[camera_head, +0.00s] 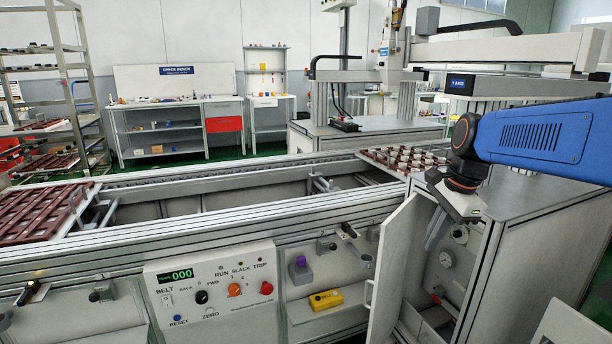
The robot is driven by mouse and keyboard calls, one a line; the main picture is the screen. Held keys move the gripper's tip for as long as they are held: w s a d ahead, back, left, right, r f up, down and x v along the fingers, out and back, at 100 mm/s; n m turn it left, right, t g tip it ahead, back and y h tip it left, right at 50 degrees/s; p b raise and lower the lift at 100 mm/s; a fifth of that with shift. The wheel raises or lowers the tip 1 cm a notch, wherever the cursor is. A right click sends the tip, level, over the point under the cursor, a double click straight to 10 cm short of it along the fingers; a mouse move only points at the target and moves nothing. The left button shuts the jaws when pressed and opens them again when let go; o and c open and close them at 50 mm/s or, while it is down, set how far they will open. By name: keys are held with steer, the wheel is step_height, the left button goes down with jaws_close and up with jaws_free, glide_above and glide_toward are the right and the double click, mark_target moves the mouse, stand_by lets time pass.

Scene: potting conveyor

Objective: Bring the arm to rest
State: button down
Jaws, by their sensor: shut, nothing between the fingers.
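My arm comes in from the right edge, its blue link level and its dark wrist bent downward. My gripper (470,213) hangs at the wrist's end, in front of the grey cabinet at the right end of the conveyor. It is shut and empty, and its fingers look small and point down. It appears above and to the right of the open cabinet door (390,270). No object hangs from it.
The conveyor frame (250,203) crosses the view, with brown slatted trays at its left (45,212) and right (402,159). A control panel (215,290) reads 000. A yellow box (326,299) sits below. A gantry machine (500,50) stands behind; shelves (60,90) stand left.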

steer(key=s+f+n+t, duration=0.1)
steer(key=s+f+n, duration=0.4)
steer(key=s+n, duration=0.3)
steer(key=s+f+n+t+h, duration=0.1)
steer(key=s+f+n, duration=0.4)
steer(key=s, duration=0.8)
steer(key=n, duration=0.3)
steer(key=shift+s+a+f+t+h, duration=0.15)
steer(key=shift+s+a+t+h, duration=0.15)
steer(key=shift+t, duration=0.1)
